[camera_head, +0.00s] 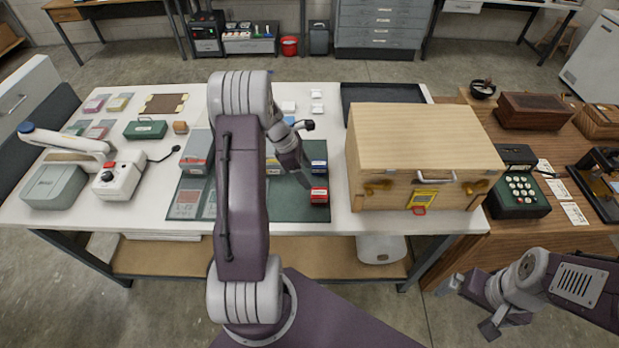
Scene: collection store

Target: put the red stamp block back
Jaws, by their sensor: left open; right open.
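The red stamp block (319,196) sits on the dark green mat (268,207), near its front right corner. My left gripper (304,181) is open and points down just behind and left of the red block, with no visible hold on it. A dark block with a blue band (319,167) stands behind the red one. A yellow-marked block (272,168) is partly hidden by my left arm, which also covers the middle of the mat. My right gripper (468,308) is open and empty, low over the floor in front of the wooden table.
A large wooden crate (425,140) with a yellow label stands right of the mat. A black tray (385,92) lies behind it. A grey box (195,152) and a white device with a red button (119,176) are left.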

